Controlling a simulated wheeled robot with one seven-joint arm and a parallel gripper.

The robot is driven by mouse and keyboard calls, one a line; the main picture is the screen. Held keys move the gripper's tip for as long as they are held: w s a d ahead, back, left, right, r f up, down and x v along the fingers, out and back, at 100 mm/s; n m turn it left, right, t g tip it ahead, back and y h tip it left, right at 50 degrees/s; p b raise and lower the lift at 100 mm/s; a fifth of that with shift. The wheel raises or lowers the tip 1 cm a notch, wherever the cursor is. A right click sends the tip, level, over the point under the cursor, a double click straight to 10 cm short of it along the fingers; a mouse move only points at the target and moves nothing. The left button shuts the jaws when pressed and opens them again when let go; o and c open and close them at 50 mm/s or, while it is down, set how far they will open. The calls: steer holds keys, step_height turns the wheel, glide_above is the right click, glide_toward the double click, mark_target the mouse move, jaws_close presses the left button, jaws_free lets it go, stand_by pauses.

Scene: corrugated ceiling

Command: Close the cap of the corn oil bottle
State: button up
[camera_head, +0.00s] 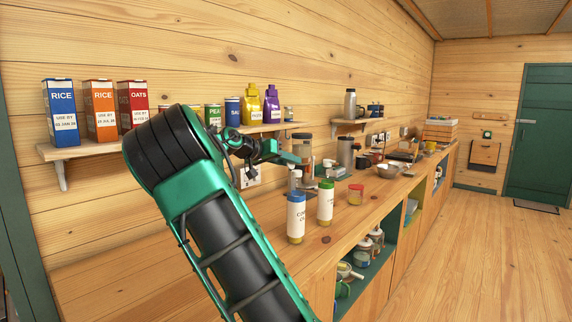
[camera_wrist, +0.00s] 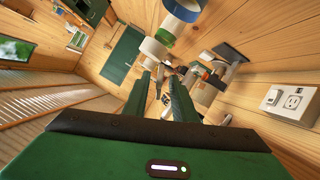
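I cannot tell which is corn oil or whether either cap is open. My gripper (camera_head: 284,157) is above and behind the bottles, touching neither. In the wrist view its two green fingers (camera_wrist: 157,85) are apart with nothing clearly held. White and blue round items (camera_wrist: 180,10) appear beyond them, unidentified.
Jars and a bowl (camera_head: 388,170) crowd the counter farther back. A wall shelf (camera_head: 90,145) holds boxes. The counter's front left is clear; open floor (camera_head: 480,240) lies right.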

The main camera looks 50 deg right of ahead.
steer(key=shift+c, duration=0.5)
jaws_close()
steer(key=m, duration=0.1)
steer(key=s+m+t, duration=0.1)
steer(key=shift+r+m+t, duration=0.15)
steer(key=shift+m+t, duration=0.15)
steer(key=shift+s+m+t+y, duration=0.3)
steer(key=shift+s+m+t, duration=0.15)
steer(key=shift+m+t, duration=0.35)
steer(key=shift+s+d+m+t, duration=0.1)
steer(key=shift+s+m+t, duration=0.35)
steer(key=shift+m+t, duration=0.55)
steer(key=shift+s+f+m, duration=0.25)
steer(key=shift+m, duration=0.65)
steer(key=shift+t, duration=0.3)
